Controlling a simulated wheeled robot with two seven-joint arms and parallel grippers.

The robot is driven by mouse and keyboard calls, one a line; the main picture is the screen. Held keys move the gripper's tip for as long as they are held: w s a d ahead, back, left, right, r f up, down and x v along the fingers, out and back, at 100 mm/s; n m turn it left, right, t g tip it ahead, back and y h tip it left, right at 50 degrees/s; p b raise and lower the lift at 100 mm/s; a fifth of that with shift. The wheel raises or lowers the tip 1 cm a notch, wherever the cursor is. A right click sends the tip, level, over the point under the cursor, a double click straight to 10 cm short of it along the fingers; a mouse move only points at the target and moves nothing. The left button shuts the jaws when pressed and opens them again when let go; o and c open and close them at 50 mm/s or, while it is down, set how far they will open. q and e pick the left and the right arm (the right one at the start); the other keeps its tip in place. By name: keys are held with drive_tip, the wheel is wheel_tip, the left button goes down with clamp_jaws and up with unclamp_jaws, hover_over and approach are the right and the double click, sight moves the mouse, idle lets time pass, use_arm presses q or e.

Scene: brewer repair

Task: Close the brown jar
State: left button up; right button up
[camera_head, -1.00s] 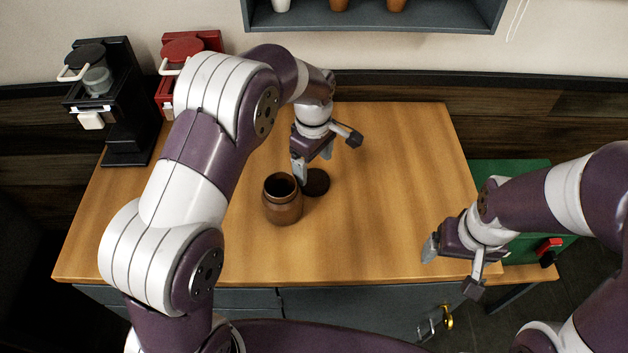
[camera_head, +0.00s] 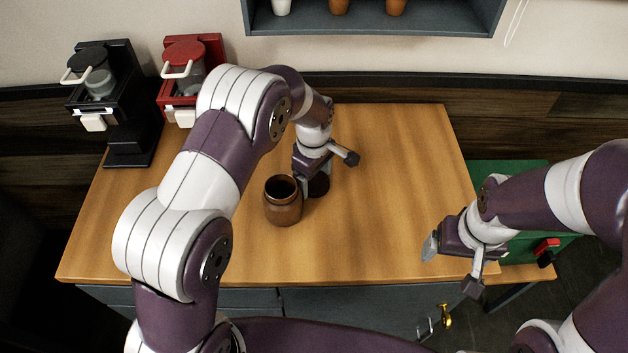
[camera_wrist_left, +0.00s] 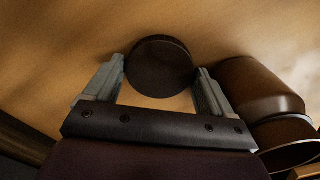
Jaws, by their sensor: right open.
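The brown jar (camera_head: 284,206) stands upright and open-topped on the wooden table, left of my left gripper. It also shows at the right of the left wrist view (camera_wrist_left: 256,92), outside the fingers. Its dark round lid (camera_head: 319,186) lies on the table just right of the jar, partly hidden by my left gripper (camera_head: 312,184). In the left wrist view the lid (camera_wrist_left: 159,66) sits between the tips of the spread fingers (camera_wrist_left: 160,82); I cannot tell whether they touch it. My right gripper (camera_head: 452,262) is open and empty over the table's right front edge.
A black brewer (camera_head: 120,110) and a red brewer (camera_head: 190,75) stand at the back left. A green box (camera_head: 500,172) is right of the table. The wooden table (camera_head: 400,180) is clear to the right of the lid. A shelf with cups (camera_head: 375,20) hangs above.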

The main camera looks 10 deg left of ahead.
sight(314, 180)
use_arm(q)
drive_tip(key=c, duration=0.6)
drive_tip(key=shift+r, duration=0.55)
wheel_tip(314, 180, up, 3)
drive_tip(key=shift+w+f+b, duration=0.1)
drive_tip(key=shift+b, duration=0.45)
drive_tip(key=shift+s+d+r+p, duration=0.1)
drive_tip(key=shift+s+d+r, duration=0.95)
drive_tip(key=shift+d, duration=0.75)
drive_tip(key=shift+s+d+r+p, duration=0.15)
drive_tip(key=shift+s+d+r, duration=0.45)
drive_tip(key=shift+d+r, duration=0.95)
drive_tip(key=shift+s+d+r+p, duration=0.1)
drive_tip(key=shift+s+d+r, duration=0.8)
drive_tip(key=shift+d, duration=1.1)
